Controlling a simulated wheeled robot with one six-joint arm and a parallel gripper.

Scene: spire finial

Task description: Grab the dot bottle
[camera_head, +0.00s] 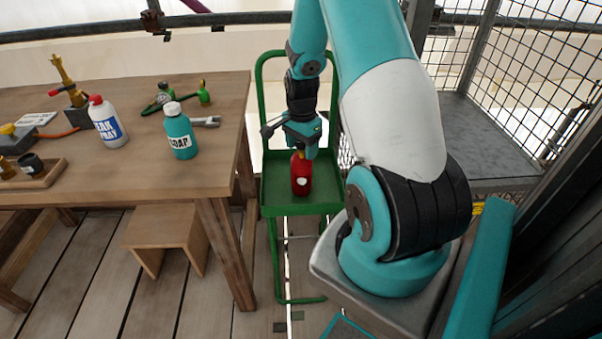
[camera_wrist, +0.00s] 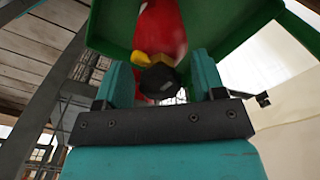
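The dot bottle (camera_head: 301,178) is red with a white dot and stands upright on the green cart's upper tray. In the wrist view the red bottle (camera_wrist: 163,30) shows with a dark cap and a yellow piece at its top. My gripper (camera_head: 301,149) points down right over the bottle's top. In the wrist view my gripper (camera_wrist: 160,72) is open, with one teal finger on each side of the dark cap and a visible gap beside each. The bottle's top is partly hidden by the gripper in the head view.
The green cart (camera_head: 273,208) has a raised rim and a tall handle behind the bottle. A wooden table (camera_head: 110,171) at left holds a soap bottle (camera_head: 180,134), a white spray-labelled bottle (camera_head: 108,125) and tools. A wire mesh cage (camera_head: 540,70) stands at right.

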